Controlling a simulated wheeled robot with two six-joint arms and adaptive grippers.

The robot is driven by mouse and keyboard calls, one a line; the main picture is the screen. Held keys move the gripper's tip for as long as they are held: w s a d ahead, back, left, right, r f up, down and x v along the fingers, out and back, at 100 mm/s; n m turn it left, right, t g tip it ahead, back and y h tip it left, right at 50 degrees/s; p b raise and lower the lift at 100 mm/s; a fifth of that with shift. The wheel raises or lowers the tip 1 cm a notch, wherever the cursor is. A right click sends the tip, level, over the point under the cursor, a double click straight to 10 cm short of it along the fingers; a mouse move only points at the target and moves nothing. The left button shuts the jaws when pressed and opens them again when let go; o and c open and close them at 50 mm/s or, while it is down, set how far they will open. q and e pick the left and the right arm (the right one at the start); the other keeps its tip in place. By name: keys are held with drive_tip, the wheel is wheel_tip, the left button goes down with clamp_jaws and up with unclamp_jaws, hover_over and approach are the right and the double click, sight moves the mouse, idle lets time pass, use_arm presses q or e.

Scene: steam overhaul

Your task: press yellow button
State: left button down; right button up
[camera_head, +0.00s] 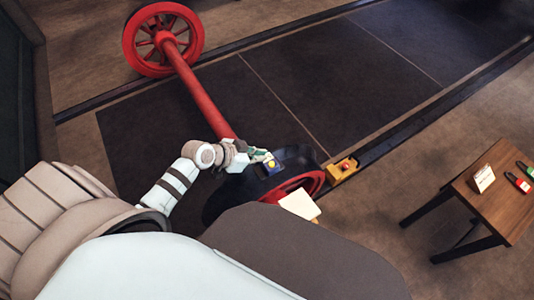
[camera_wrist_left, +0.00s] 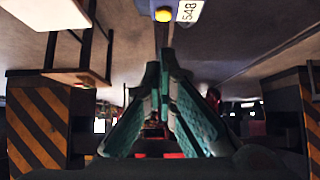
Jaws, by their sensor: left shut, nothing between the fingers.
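The yellow button (camera_head: 271,164) is a small round spot on a blue plate near the top of the wheel close to me (camera_head: 310,184). It also shows at the top edge of the left wrist view (camera_wrist_left: 163,14), beside a white label with the number 548 (camera_wrist_left: 189,10). My left gripper (camera_head: 262,156) is shut and empty, its teal fingertips just left of the button in the head view. In the left wrist view the closed fingers (camera_wrist_left: 158,75) point towards the button. My right gripper is not in view.
A red axle (camera_head: 200,93) runs from the near wheel to a far red wheel (camera_head: 162,40). A yellow box with a red button (camera_head: 342,169) sits by the rail. A wooden table (camera_head: 493,192) stands at right. Striped blocks (camera_wrist_left: 38,118) flank the left wrist view.

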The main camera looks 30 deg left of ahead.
use_arm(q)
drive_tip(key=p+v, duration=0.1)
drive_tip(key=v, duration=0.4)
idle(0.8)
